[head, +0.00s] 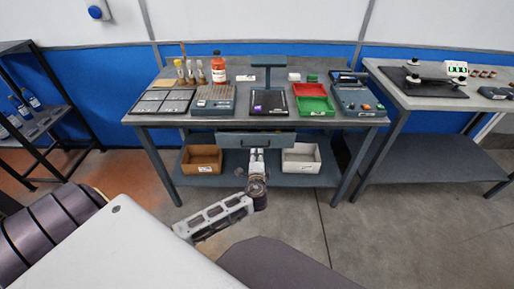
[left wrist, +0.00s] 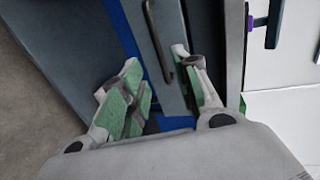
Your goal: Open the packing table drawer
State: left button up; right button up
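The packing table (head: 160,120) stands ahead in the head view. Its grey drawer (head: 228,140) is under the middle of the tabletop, and no open inside of it shows. The drawer front fills part of the left wrist view (left wrist: 178,98), with a dark bar handle (left wrist: 160,45) running along it. My left gripper (head: 257,153) is in front of the drawer, its fingers pointing at it. In the left wrist view the gripper (left wrist: 162,75) has its green-padded fingers spread apart. The handle's near end lies between the fingertips, closer to the right finger. Contact cannot be told. My right gripper is out of view.
On the lower shelf, a brown bin (head: 202,160) and a white bin (head: 301,158) stand either side of my left arm. The tabletop holds trays, an orange bottle (head: 218,68) and devices. A second table (head: 440,88) stands at right, a dark rack (head: 45,125) at left.

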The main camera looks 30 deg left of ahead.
pick_arm(q)
jog(key=shift+b+x, duration=0.65)
jog(key=shift+x, duration=3.7)
jog(key=shift+w, duration=0.15)
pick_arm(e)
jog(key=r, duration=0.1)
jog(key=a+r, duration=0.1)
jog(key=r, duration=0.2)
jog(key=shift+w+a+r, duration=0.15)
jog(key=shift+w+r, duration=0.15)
pick_arm(q)
grip_shut()
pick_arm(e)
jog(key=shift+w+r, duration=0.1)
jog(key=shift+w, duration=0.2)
